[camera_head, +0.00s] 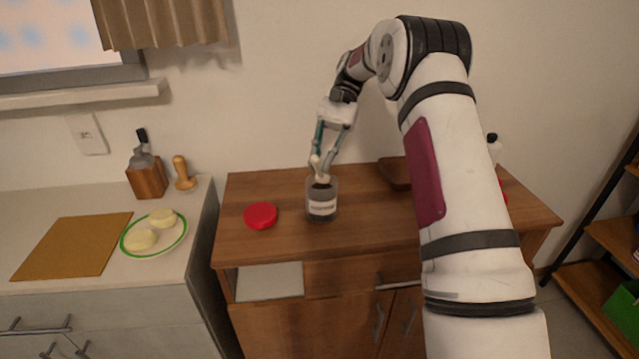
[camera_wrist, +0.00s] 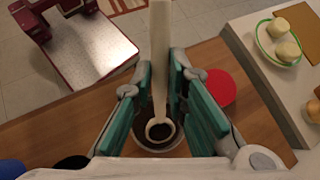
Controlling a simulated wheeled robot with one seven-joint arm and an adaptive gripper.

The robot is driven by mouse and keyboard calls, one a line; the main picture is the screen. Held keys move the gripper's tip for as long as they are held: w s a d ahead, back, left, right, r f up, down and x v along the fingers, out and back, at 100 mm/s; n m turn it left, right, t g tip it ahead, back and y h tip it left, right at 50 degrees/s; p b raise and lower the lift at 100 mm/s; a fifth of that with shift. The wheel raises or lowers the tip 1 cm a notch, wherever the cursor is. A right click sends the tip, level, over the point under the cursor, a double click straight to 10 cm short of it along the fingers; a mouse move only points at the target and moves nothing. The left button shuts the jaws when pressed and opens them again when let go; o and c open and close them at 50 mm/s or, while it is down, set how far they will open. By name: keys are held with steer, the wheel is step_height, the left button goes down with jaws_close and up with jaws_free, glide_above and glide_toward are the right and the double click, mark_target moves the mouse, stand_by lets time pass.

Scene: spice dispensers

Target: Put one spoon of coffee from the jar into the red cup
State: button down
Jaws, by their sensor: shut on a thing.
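My gripper (camera_head: 323,152) is shut on a pale spoon (camera_head: 317,166), with its teal finger pads on either side of the handle. In the wrist view the spoon (camera_wrist: 160,50) runs down between the fingers to a small round scoop, and dark coffee shows at the scoop. The scoop is at the mouth of the open glass jar (camera_head: 321,208), which has a pale label and dark contents. I cannot tell how deep the scoop is in the jar (camera_wrist: 160,151). A bit of red (camera_head: 503,190) shows right of my arm, mostly hidden; it may be the red cup.
A red lid (camera_head: 260,215) lies left of the jar on the wooden cabinet (camera_head: 350,240). A dark wooden bowl (camera_head: 394,171) and a white bottle (camera_head: 494,149) stand to the right. A green-rimmed plate (camera_head: 153,232) is on the left counter. The cabinet top in front of the jar is clear.

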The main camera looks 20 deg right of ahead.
steer(key=shift+r, duration=0.35)
steer(key=shift+r, duration=0.6)
steer(key=shift+r+p, duration=0.95)
steer(key=shift+p, duration=0.15)
steer(key=shift+s+r+t+p, duration=0.1)
steer(key=shift+r+t+p, duration=0.15)
steer(key=shift+p, duration=0.35)
steer(key=t+h+p, duration=0.1)
steer(key=p, duration=0.1)
steer(key=t+h+p, duration=0.1)
steer(key=t+p, duration=0.1)
steer(key=shift+r+n+h, duration=0.25)
steer(key=shift+n+h, duration=0.05)
steer(key=shift+t+p, duration=0.25)
steer(key=shift+p, duration=0.45)
steer(key=shift+h, duration=0.3)
